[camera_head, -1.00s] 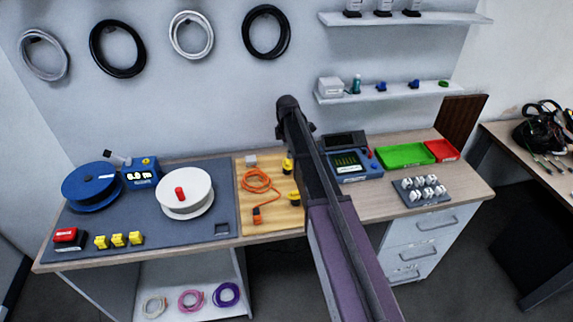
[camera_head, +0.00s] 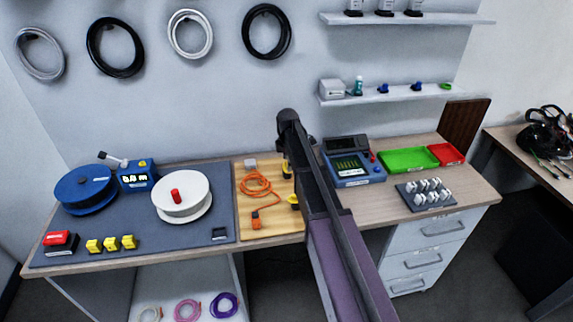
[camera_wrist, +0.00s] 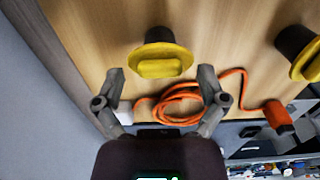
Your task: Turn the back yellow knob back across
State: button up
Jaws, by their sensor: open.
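The back yellow knob (camera_wrist: 160,62) stands on the wooden board (camera_wrist: 215,25), its grip bar lying level across the wrist picture. My gripper (camera_wrist: 161,73) is open, with one finger on either side of this knob and no clear contact. In the head view the back knob (camera_head: 287,170) is partly hidden by my arm, and my fingers cannot be made out. The front yellow knob (camera_wrist: 306,60) is at the right edge of the wrist view and shows beside my arm in the head view (camera_head: 293,199).
An orange cable (camera_head: 257,183) with an orange plug (camera_head: 256,222) lies left of the knobs. A small grey block (camera_head: 250,164) sits at the board's back. A blue instrument (camera_head: 352,166) stands right of my arm. White (camera_head: 182,196) and blue (camera_head: 86,189) reels stand left.

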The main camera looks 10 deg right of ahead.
jog(key=c, duration=1.2)
jog(key=shift+o, duration=0.2)
jog(key=shift+a, duration=0.3)
jog(key=shift+d, duration=0.25)
